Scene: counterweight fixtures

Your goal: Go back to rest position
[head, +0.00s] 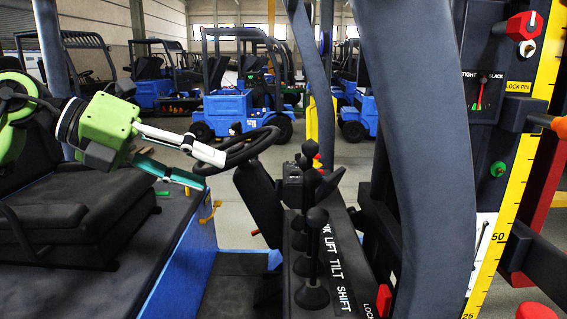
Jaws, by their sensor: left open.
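My left gripper (207,170) comes in from the left on a green and black arm. Its two fingers, one white and one teal, are spread apart with nothing between them. The upper fingertip is close to the rim of the black steering wheel (250,148) in the picture; I cannot tell whether they touch. The gripper shows above the dark deck (120,285) beside the black seat (85,205). My right gripper does not show.
Black levers (313,260) marked LIFT, TILT and SHIFT stand right of the wheel. A thick dark post (425,140) crosses the view. A yellow scale (505,210), a red knob (523,27) and a TIGHT/SLACK gauge (482,95) are at right. Blue forklifts (238,105) stand behind.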

